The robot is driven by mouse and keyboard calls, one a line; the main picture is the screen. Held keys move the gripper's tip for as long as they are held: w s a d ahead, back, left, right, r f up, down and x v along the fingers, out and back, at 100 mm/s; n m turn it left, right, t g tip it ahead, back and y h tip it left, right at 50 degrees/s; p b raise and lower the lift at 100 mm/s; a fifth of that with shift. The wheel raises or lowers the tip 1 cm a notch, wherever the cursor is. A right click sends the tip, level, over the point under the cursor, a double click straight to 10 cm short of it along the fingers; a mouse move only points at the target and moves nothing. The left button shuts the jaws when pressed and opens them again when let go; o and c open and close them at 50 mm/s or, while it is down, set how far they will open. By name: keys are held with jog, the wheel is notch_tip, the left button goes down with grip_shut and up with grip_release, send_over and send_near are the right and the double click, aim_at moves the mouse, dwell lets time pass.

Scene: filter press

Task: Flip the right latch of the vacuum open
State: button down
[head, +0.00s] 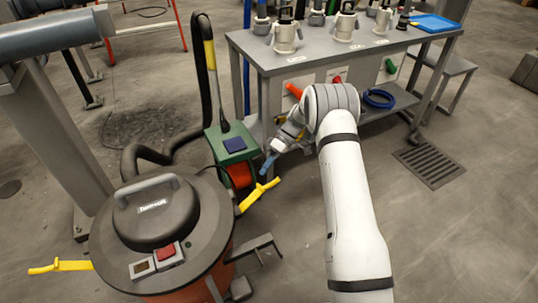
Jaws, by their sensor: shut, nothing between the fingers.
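The vacuum (110,235) stands at the lower left, with a dark round lid and an orange-red drum. Its right latch (259,194) is yellow and sticks out from the rim, up and to the right, with a crosspiece near its outer end. The yellow left latch (60,266) sticks out to the left. My gripper (268,163) has blue fingertips and points down and left, just above the right latch in the picture. It looks apart from the latch, though the depth gap is hard to tell. The gripper is shut and empty.
A green box with an orange-red reel (238,147) stands behind the right latch, close to my gripper. A black hose (150,155) runs behind the vacuum. A grey workbench (330,58) stands at the back. The floor right of my arm is mostly clear, with a drain grate (431,165).

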jog(key=w+a+p+v, duration=0.1)
jog(key=p+v, duration=0.1)
jog(key=v, duration=0.8)
jog(key=shift+w+r, duration=0.2)
jog(key=shift+w, duration=0.4)
jog(key=shift+p, duration=0.3)
